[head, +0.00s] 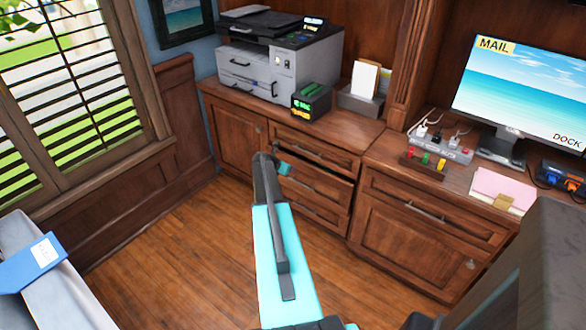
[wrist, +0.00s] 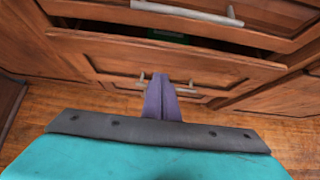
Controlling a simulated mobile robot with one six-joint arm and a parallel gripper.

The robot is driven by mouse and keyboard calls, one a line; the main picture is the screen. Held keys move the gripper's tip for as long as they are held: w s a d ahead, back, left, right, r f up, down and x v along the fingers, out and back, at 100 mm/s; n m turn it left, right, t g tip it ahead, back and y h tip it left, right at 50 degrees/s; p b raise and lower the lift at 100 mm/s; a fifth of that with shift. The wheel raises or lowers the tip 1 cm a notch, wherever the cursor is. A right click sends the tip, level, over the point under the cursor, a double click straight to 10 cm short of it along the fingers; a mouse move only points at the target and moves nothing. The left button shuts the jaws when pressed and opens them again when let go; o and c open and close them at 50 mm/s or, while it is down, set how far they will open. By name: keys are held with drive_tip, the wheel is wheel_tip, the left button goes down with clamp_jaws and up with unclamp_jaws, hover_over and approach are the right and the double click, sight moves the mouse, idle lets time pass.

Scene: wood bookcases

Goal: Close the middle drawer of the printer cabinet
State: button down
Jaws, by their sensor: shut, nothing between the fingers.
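The printer cabinet (head: 232,116) is brown wood with a column of drawers under the printer. Its middle drawer (head: 328,188) is partly pulled out, with a dark gap above its front. In the wrist view the middle drawer (wrist: 215,68) shows an open top, with something green (wrist: 168,37) inside. My gripper (wrist: 160,78) is shut and empty, its two purple-grey fingers together in front of the middle drawer's face, by its handle. I cannot tell whether the tips touch it. In the head view the fingers are not clearly visible past my arm.
The top drawer (head: 312,151) looks shut; its bar handle (wrist: 188,13) is above the gap. A printer (head: 275,60) and a green-topped box (head: 311,102) stand on the cabinet. The desk cabinet (head: 420,235) adjoins at right. Wood floor (head: 190,240) is clear at left.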

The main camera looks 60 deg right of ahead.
drive_tip(key=v, duration=0.8)
drive_tip(key=shift+b, duration=0.45)
drive_tip(key=shift+a+r, duration=0.1)
